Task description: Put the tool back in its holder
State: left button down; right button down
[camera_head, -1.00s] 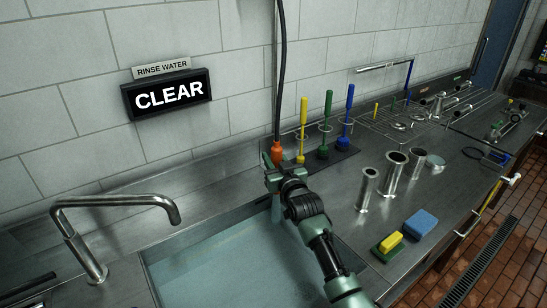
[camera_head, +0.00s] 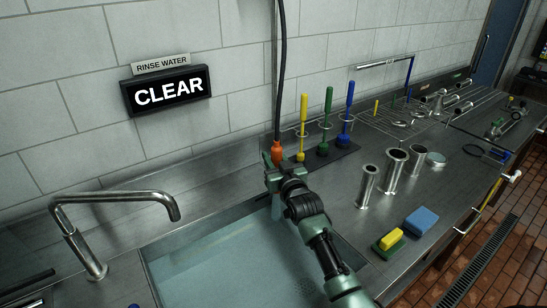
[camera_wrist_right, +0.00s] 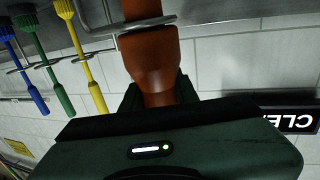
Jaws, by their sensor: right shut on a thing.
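The tool is an orange spray handle (camera_head: 277,149) on a black hose (camera_head: 281,80) that hangs from above, near the back wall over the sink's rear edge. My right gripper (camera_head: 273,161) is shut on it. In the right wrist view the orange handle (camera_wrist_right: 155,65) stands between my fingers. A metal ring (camera_wrist_right: 147,24) crosses the handle; whether it closes fully around it is hidden. A pale streak under the gripper in the head view is unclear. My left gripper is out of view.
The water-filled sink (camera_head: 215,240) lies below, with a faucet (camera_head: 110,205) at left. Yellow (camera_head: 303,125), green (camera_head: 327,120) and blue (camera_head: 348,115) brushes stand close right of the gripper. Metal cylinders (camera_head: 392,172) and sponges (camera_head: 421,220) are on the counter. A sign (camera_head: 168,91) reads CLEAR.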

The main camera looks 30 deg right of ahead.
jog(key=c, duration=1)
grip_release()
jog(key=shift+s+a+f, duration=0.1)
jog(key=shift+s+f, duration=0.05)
jog(key=shift+s, duration=0.35)
jog(key=s+b, duration=0.1)
jog(key=s, duration=0.5)
jog(key=shift+s+a+r, duration=0.2)
jog(key=shift+s+a, duration=0.2)
